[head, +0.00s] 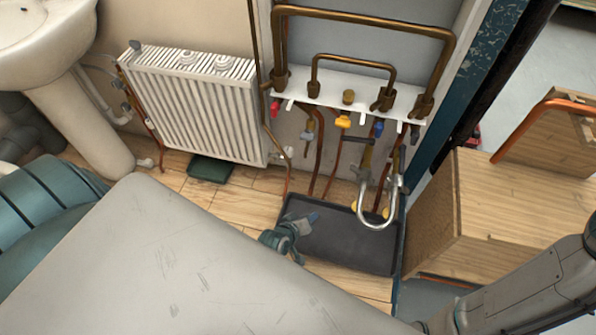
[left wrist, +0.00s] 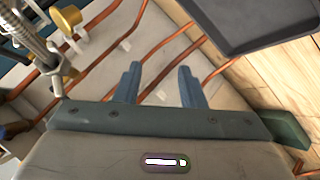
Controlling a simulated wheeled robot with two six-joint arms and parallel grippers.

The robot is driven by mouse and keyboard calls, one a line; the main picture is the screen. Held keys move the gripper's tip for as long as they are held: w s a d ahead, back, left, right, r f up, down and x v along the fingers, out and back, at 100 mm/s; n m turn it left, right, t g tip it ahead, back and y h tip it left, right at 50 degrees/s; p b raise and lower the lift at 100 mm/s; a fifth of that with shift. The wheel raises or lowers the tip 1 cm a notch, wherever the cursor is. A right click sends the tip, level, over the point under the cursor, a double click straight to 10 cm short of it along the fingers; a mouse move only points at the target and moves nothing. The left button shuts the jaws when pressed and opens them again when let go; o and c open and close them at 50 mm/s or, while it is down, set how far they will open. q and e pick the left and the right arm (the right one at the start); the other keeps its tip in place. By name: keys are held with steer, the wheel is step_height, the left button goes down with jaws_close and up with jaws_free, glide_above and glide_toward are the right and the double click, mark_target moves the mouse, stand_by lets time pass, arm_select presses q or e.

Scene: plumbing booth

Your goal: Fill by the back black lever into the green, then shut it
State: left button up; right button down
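A small black lever (head: 414,132) hangs at the right end of the white pipe shelf (head: 330,97) in the head view. A flat dark green item (head: 210,168) lies on the floor below the radiator; it also shows at the right of the left wrist view (left wrist: 286,130). I cannot tell whether it is a container. My left gripper (head: 304,238) is over the dark tray's left side, below the taps and apart from the levers. In the left wrist view my left gripper (left wrist: 159,83) is open with nothing between its fingers. My right gripper is out of view.
A black tray (head: 335,238) lies under the taps. Red (head: 275,107), yellow (head: 343,120) and blue (head: 379,128) handles sit along the shelf. A steel hooked spout (head: 377,222) hangs over the tray. A wooden box (head: 500,215) stands right, a white radiator (head: 195,105) left.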

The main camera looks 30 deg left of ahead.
arm_select(q)
steer(key=s, duration=0.1)
steer(key=s+f+p, duration=0.1)
steer(key=s+m+g, duration=0.1)
steer(key=shift+s+a+f, duration=0.15)
steer(key=shift+a+f, duration=0.1)
steer(key=shift+a, duration=0.15)
